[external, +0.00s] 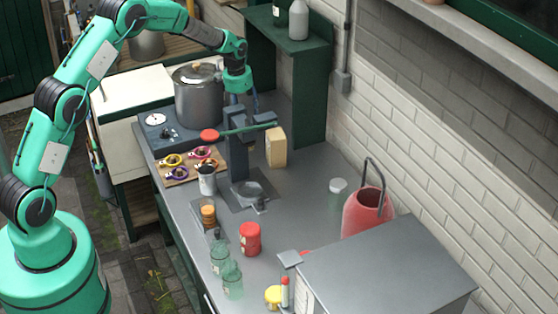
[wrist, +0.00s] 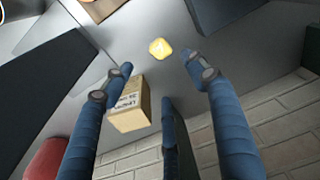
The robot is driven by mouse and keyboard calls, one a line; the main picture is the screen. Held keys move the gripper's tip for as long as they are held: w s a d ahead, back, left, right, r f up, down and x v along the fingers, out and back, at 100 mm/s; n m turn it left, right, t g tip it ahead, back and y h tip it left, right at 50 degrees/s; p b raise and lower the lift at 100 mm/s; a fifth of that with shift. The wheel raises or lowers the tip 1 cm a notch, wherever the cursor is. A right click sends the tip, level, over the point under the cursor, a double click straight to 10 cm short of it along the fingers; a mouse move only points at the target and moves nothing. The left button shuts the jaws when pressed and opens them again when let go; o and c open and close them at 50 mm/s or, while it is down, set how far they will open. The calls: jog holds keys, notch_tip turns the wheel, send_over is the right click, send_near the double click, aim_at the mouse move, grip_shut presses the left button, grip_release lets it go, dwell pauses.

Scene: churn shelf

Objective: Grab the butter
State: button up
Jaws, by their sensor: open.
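A small yellow lump (wrist: 158,48) with a pale mark lies on the grey surface in the wrist view. It looks like the butter, though I cannot be sure. In the wrist view it appears between and just beyond the fingertips of my gripper (wrist: 158,66), which are spread apart with nothing between them. In the external view my gripper (external: 247,106) points down over the counter, behind the grey press. I cannot make out the yellow lump there; the press and gripper probably hide it.
A tan printed box (external: 275,147) stands right of the press (external: 237,150); it also shows beside my left finger in the wrist view (wrist: 130,108). A large pot (external: 198,98) stands left. A green shelf (external: 310,90) and brick wall (external: 440,130) bound the right.

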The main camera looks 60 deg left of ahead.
jog(key=shift+f, duration=0.1)
jog(key=f, duration=0.5)
jog(key=w+f, duration=0.1)
jog(key=f, duration=0.2)
jog(key=shift+a+f, duration=0.15)
dwell(0.4)
jog(key=shift+w+a+f, duration=0.1)
jog(key=shift+w+f, duration=0.05)
jog(key=shift+f, duration=1.15)
jog(key=shift+w+a+f, duration=0.1)
jog(key=shift+f, duration=1.2)
jog(key=c, duration=1.2)
